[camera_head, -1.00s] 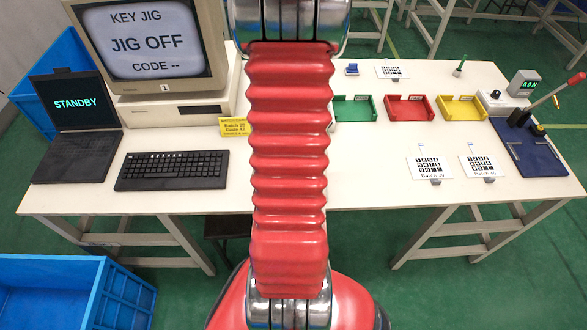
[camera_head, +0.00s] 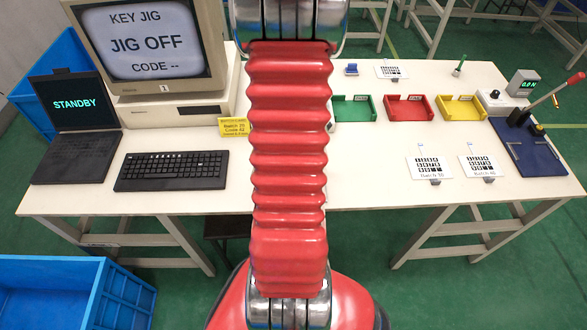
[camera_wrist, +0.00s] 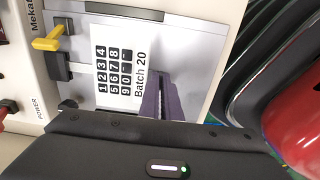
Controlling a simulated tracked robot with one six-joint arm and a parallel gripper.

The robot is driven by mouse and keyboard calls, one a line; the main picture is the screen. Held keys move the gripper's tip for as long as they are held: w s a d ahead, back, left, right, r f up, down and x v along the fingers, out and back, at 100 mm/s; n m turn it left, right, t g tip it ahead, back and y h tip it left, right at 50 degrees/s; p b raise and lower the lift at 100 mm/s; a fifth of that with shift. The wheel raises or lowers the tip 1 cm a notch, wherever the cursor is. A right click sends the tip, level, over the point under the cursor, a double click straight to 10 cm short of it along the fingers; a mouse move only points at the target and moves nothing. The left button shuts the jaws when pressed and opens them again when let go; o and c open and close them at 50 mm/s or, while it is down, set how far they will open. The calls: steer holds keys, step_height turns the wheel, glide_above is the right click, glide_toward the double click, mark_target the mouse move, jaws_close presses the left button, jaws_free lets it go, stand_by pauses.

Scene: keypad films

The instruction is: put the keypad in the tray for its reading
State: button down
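In the head view my red arm hides the gripper, this film and the tray.
A yellow-handled clamp (camera_wrist: 48,40) stands beside the tray. The monitor (camera_head: 150,42) reads JIG OFF and the laptop (camera_head: 75,105) STANDBY. A yellow note (camera_head: 235,127) names Batch 20. Green (camera_head: 352,117), red (camera_head: 408,117) and yellow (camera_head: 462,117) bins and other films (camera_head: 428,168) stand right.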

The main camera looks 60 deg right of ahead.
steer(key=shift+s+a, duration=0.25)
steer(key=shift+a, duration=0.3)
steer(key=shift+s+a, duration=0.25)
steer(key=shift+a, duration=0.3)
stand_by(0.4)
steer(key=shift+a+r, duration=0.1)
steer(key=shift+a, duration=0.05)
steer(key=shift+s+a+r, duration=0.45)
steer(key=shift+a+r, duration=0.25)
steer(key=shift+a, duration=0.15)
steer(key=shift+s+a+r, duration=0.45)
steer(key=shift+a+r, duration=0.25)
steer(key=shift+a, duration=0.1)
